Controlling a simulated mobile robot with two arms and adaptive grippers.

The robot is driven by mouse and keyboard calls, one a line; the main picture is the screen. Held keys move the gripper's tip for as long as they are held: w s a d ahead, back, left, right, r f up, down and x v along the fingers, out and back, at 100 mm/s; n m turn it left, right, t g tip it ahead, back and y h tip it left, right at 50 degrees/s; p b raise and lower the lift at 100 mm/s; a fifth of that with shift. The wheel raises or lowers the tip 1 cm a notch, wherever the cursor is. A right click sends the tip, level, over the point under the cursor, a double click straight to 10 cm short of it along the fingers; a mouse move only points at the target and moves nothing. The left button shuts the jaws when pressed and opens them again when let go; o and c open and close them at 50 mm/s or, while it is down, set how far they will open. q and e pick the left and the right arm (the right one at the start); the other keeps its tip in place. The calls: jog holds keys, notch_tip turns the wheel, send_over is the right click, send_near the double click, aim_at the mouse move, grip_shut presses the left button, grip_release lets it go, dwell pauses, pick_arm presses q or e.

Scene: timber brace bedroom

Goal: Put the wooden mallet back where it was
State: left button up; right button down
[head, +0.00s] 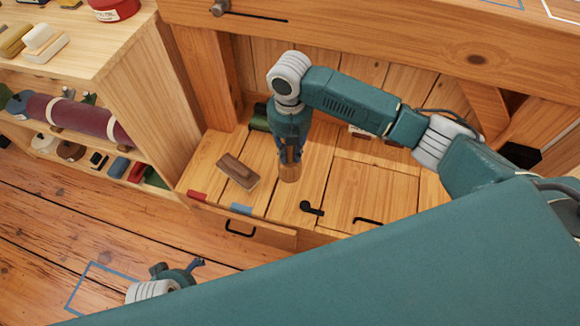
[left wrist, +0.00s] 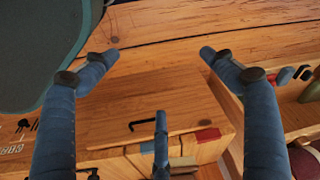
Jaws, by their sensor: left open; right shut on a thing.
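My right gripper (head: 290,152) points down over the low wooden bench. It is shut on a round, light-wood piece, which looks like the wooden mallet (head: 289,173). Only the lower part of the mallet shows below the fingers; the rest is hidden, and I cannot tell whether it touches the bench top. My left gripper (head: 198,264) is low at the bottom left of the head view, away from the mallet. In the left wrist view its fingers (left wrist: 158,55) are spread with nothing between them.
A brown block with a raised grip (head: 238,171) lies left of the mallet. Red (head: 197,195) and blue (head: 241,208) marks line the bench's front edge. A black hook-shaped item (head: 311,208) lies to the right. A shelf unit (head: 150,85) stands left; a thick beam (head: 400,40) crosses behind.

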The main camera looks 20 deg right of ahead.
aim_at(290, 158)
notch_tip(290, 158, down, 3)
notch_tip(290, 158, down, 3)
jog(key=shift+f+b, duration=0.1)
jog(key=shift+b, duration=0.6)
jog(key=shift+f, duration=0.2)
pick_arm(q)
jog(key=w+v, duration=0.1)
jog(key=v, duration=0.5)
jog(key=shift+w+r, duration=0.2)
pick_arm(e)
jog(key=c, duration=1.5)
grip_release()
jog(key=shift+f, duration=0.15)
jog(key=shift+c, duration=0.2)
